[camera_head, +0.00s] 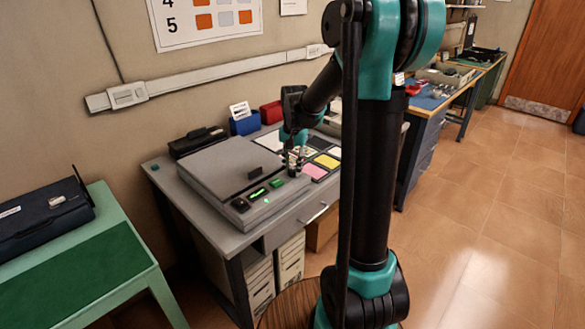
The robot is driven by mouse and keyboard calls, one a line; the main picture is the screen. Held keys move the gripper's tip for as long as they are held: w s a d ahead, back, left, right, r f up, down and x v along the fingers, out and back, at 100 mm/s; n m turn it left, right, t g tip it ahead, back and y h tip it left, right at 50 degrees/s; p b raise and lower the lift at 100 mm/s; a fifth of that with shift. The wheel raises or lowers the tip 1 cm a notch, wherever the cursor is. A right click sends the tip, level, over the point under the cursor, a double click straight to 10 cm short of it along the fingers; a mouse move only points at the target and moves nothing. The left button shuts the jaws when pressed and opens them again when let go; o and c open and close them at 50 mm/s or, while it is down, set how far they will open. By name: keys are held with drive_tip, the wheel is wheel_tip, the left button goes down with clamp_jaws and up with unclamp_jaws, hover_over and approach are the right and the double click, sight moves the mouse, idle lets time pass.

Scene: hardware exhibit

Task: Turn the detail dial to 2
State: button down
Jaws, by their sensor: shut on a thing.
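A grey flat box-shaped device (216,158) with a lid lies on the grey desk. Its front panel has a dark knob (240,205) at the left and small green lit displays (257,194). My gripper (292,170) points down at the right end of this panel, with its fingers close together. It is shut on what appears to be the detail dial, which is mostly hidden by the fingers. The dial's marks and setting are too small to read.
Coloured cards (314,171) lie on the desk right of the device. A blue box (245,123) and a red box (271,112) stand behind. A green table (140,245) with a dark case is at left. Open floor lies at right.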

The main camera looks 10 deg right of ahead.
sight(293, 171)
drive_tip(key=shift+m, duration=1.1)
drive_tip(key=c, duration=1.3)
unclamp_jaws()
drive_tip(key=shift+o, duration=0.2)
wheel_tip(293, 171, up, 12)
drive_tip(key=shift+d, duration=0.15)
drive_tip(key=shift+s, duration=0.1)
drive_tip(key=s+d+f+n+t, duration=0.2)
drive_tip(key=s+f+n, duration=0.2)
drive_tip(key=s+f, duration=0.5)
drive_tip(key=s+d+f+n+t, duration=0.2)
drive_tip(key=s+f+n, duration=0.2)
drive_tip(key=s+f, duration=0.5)
drive_tip(key=s, duration=0.4)
drive_tip(key=shift+f, duration=0.4)
